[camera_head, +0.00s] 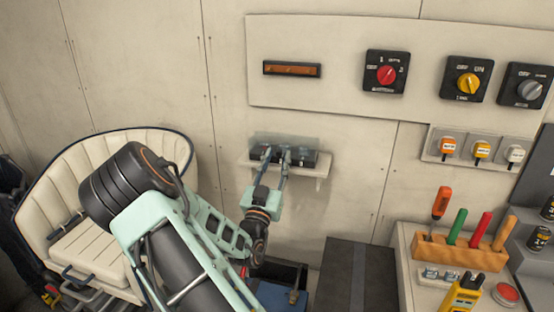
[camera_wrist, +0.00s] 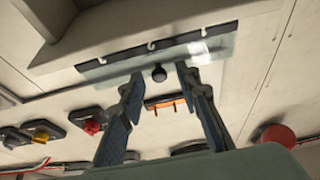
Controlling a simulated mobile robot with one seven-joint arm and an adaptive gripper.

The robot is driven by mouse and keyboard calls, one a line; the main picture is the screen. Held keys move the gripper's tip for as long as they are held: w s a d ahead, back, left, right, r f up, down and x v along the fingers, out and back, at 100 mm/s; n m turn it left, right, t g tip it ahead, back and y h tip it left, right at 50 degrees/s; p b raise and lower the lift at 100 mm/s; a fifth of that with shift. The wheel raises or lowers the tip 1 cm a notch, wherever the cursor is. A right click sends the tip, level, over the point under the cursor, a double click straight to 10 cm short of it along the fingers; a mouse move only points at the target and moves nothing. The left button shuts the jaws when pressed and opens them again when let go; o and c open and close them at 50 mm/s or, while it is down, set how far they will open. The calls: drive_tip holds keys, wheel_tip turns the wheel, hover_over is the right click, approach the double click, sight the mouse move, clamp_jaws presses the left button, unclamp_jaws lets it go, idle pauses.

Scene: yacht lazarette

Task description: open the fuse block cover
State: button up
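The fuse block (camera_head: 307,158) is a dark bar on a small white shelf on the wall. Its clear, greenish cover (camera_head: 300,141) shows as a see-through pane rising above the dark bar; I cannot tell its exact angle. In the wrist view the cover (camera_wrist: 115,70) lies along a black strip with pale hooks, and a small round black knob (camera_wrist: 159,74) shows on it. My gripper (camera_head: 277,158) is at the front of the block. In the wrist view my gripper (camera_wrist: 159,73) is open, its fingertips on either side of the knob with visible gaps.
The shelf (camera_head: 318,170) lies just under the block. Rotary switches (camera_head: 386,72) and a brown-orange strip (camera_head: 292,69) are on the wall panel above. A tool rack (camera_head: 460,253) stands at lower right, a cream seat (camera_head: 95,250) at left.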

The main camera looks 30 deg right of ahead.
drive_tip(key=shift+c, duration=0.7)
clamp_jaws()
drive_tip(key=shift+r, duration=0.15)
